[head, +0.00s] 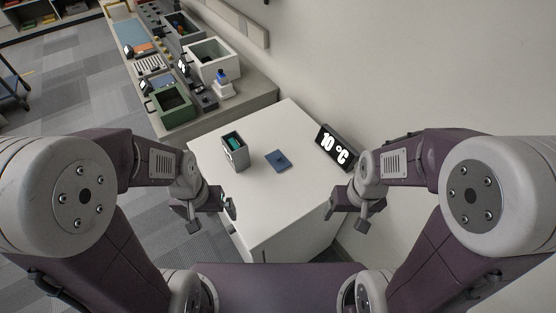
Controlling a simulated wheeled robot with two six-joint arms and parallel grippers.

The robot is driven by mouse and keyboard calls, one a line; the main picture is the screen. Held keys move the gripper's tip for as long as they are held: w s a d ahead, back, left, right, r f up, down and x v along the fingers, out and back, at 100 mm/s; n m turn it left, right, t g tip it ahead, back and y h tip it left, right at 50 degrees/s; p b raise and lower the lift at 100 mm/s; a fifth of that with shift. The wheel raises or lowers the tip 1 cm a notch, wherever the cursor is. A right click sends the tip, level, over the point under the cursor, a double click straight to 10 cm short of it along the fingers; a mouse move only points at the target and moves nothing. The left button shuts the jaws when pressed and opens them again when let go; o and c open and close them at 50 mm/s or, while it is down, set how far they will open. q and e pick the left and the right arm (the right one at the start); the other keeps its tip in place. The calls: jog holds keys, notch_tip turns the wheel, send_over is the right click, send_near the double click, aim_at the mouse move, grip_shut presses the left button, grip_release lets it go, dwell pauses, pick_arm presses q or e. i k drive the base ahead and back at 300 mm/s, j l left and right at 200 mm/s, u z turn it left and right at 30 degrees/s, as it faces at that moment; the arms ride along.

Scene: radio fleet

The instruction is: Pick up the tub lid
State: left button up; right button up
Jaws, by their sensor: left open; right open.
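A flat blue tub lid (278,160) with a small raised knob lies on the white cabinet top (290,195). An open grey tub (236,157) with teal contents stands upright to the lid's left, apart from it. My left gripper (211,215) is open and empty, in front of the tub at the cabinet's left edge. My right gripper (347,222) is open and empty, in front of and to the right of the lid. Neither gripper touches the lid or the tub.
A black display (335,147) reading 10 °C stands at the cabinet's right, by the wall. A longer counter behind holds a green bin (173,106), a white bin (214,64) and several small items. The front of the cabinet top is clear.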

aim_at(277, 159)
jog(key=k+j+z, duration=0.1)
jog(key=j, duration=0.25)
jog(key=k+j+z, duration=0.1)
jog(key=j, duration=0.25)
jog(key=j+z, duration=0.25)
jog(key=j, duration=0.5)
jog(key=j+z, duration=0.3)
jog(key=j, duration=0.5)
jog(key=i+j+z, duration=0.25)
jog(key=i+j, duration=0.3)
